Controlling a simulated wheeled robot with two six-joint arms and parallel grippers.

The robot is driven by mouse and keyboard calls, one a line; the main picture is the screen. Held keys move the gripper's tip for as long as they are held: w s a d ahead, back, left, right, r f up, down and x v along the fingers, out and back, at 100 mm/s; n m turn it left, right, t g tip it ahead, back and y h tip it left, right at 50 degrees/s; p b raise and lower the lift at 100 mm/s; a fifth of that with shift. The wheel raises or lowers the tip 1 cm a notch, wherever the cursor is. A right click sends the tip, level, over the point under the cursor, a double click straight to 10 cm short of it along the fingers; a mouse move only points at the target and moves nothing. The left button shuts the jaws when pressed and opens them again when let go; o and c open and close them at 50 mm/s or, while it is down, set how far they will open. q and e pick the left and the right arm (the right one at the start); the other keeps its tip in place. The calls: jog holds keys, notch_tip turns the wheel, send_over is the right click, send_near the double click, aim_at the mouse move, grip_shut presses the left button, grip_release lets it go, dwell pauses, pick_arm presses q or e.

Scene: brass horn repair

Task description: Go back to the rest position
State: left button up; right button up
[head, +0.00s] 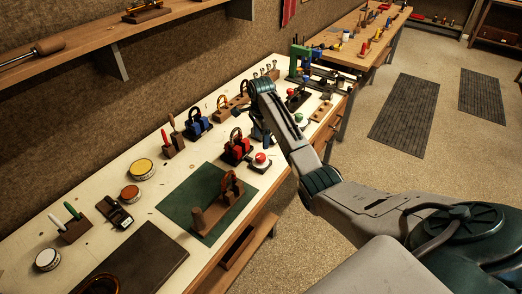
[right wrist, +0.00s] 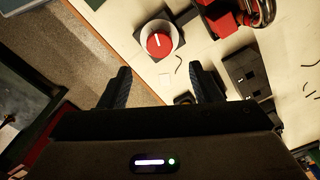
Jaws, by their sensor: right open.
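My right gripper (head: 262,137) hangs over the long white-topped workbench (head: 112,170), partly hidden behind my right forearm. In the right wrist view its two dark fingers (right wrist: 160,72) are spread apart with nothing between them. My left gripper is not in view.
A red block with a metal loop (head: 237,147) and a blue one (head: 197,122) stand nearby. A green mat (head: 187,207) holds a wooden stand (head: 215,210). A green-and-blue frame (head: 300,62) stands farther back.

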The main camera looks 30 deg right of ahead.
jog(key=shift+r, duration=1.2)
